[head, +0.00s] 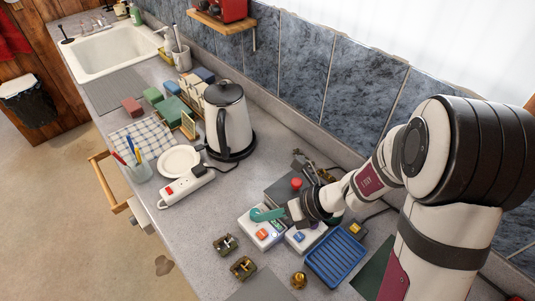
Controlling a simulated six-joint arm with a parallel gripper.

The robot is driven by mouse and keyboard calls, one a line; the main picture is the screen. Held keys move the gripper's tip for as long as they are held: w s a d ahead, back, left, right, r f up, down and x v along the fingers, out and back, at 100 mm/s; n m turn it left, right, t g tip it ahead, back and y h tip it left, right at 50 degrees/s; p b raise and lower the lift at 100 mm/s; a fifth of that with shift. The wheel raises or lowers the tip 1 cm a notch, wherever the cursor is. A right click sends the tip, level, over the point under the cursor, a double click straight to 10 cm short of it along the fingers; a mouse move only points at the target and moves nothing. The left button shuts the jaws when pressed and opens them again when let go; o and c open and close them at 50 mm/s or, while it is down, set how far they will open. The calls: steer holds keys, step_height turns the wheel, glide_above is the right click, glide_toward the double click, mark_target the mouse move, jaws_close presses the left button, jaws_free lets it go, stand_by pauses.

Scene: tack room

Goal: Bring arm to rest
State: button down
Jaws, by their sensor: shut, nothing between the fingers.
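My arm reaches in from the right side of the head view and bends down to the counter (205,240). My gripper (289,213) is shut and empty, low over a cluster of small devices. It is beside a teal handle-like piece (268,214) that lies over a white box with an orange button (262,234). I cannot tell whether the gripper touches the teal piece. A second white box with a blue button (300,238) is just below the gripper. The fingertips are small and partly hidden by the wrist.
A dark box with a red knob (296,183) stands behind the gripper. A blue tray (336,257), brass fittings (243,267) and a brass knob (299,280) lie in front. A power strip (187,187), plate (179,161) and kettle (228,120) are left. The tiled wall (345,75) bounds the back.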

steer(key=s+d+r+n+h, duration=0.3)
steer(key=s+d+r+n, duration=0.1)
steer(key=s+n, duration=0.5)
steer(key=s+d+r+n+g+h, duration=0.1)
steer(key=s+d+r+n+h, duration=0.3)
steer(key=s+n, duration=0.6)
step_height(320, 180, up, 2)
steer(key=d+n, duration=0.1)
steer(key=n, duration=0.3)
steer(key=shift+d+r+g, duration=0.15)
steer(key=shift+d+g, duration=0.05)
steer(key=shift+g, duration=0.1)
